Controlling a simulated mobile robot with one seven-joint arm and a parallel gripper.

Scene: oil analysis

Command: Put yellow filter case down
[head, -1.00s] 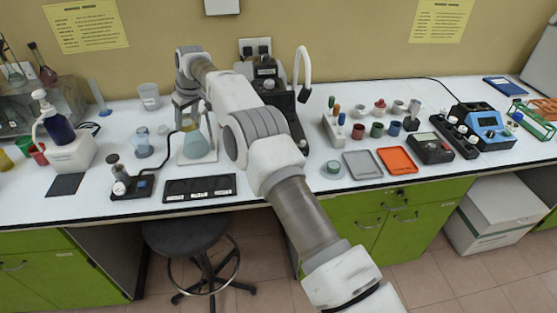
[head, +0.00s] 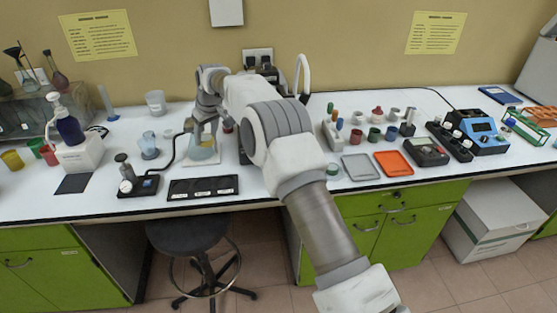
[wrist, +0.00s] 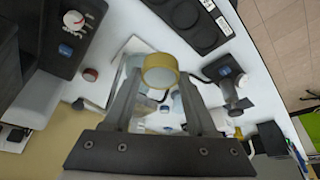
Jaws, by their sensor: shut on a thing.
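The yellow filter case (wrist: 160,72) is a short round yellow piece with a pale face, held between the fingertips of my gripper (wrist: 160,80) in the wrist view. My gripper is shut on it and above the bench. In the head view my gripper (head: 206,118) is over the back middle of the bench, near the conical flask (head: 203,150) on its white stand. I cannot make out the case in the head view.
The black three-recess tray (head: 202,187) lies at the bench's front edge; it also shows in the wrist view (wrist: 192,18). A dark apparatus (wrist: 65,30) stands close by on the left in the wrist view. Grey (head: 360,168) and orange (head: 394,164) trays lie to the right.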

